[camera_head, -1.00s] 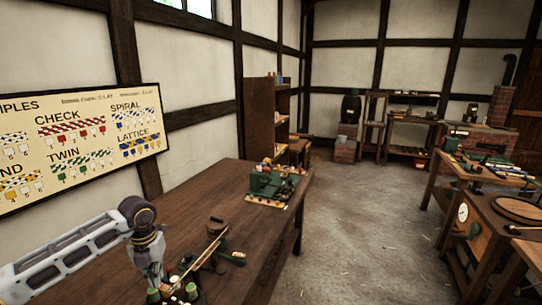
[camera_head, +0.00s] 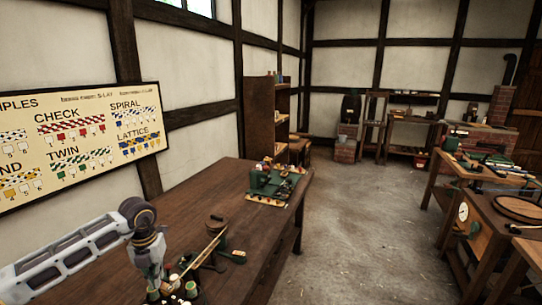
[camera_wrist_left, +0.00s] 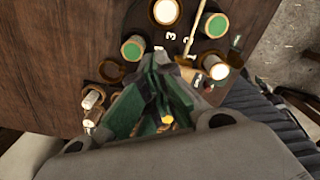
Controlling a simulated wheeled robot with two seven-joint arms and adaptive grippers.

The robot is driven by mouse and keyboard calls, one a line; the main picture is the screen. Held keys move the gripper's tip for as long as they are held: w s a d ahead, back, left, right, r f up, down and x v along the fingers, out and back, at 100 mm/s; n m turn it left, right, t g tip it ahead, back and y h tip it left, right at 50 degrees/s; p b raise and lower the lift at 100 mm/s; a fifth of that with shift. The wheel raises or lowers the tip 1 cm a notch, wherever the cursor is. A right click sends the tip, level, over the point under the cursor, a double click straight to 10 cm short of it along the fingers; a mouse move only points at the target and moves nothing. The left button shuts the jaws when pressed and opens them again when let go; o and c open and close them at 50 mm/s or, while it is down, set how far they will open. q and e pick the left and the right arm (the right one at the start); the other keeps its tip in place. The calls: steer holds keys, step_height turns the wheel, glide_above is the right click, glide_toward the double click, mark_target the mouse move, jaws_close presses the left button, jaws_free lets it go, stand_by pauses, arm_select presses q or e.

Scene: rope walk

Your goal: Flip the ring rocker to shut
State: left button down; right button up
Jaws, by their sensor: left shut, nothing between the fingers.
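My left gripper (camera_wrist_left: 172,66) is shut and empty, its fingertips low over a ring of bobbins on the wooden bench. In the head view the left gripper (camera_head: 163,288) is at the near end of the bench, partly cut off by the lower edge. Green-topped bobbins (camera_wrist_left: 132,48) and white-topped bobbins (camera_wrist_left: 165,12) stand around the fingertips in the wrist view. I cannot pick out the ring rocker for certain; the gripper covers part of the ring's middle, so I cannot tell its setting. My right gripper is not in view.
The bench (camera_head: 180,212) has bare wood behind the ring. A wooden arm on a round stand (camera_head: 214,228) is just right of my gripper. A green machine (camera_head: 272,184) stands farther back. Open floor lies to the right.

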arm_select(q)
steer(key=shift+f, duration=0.15)
step_height(320, 180, up, 8)
steer(key=p, duration=0.4)
steer(key=shift+p, duration=0.3)
stand_by(0.9)
stand_by(0.6)
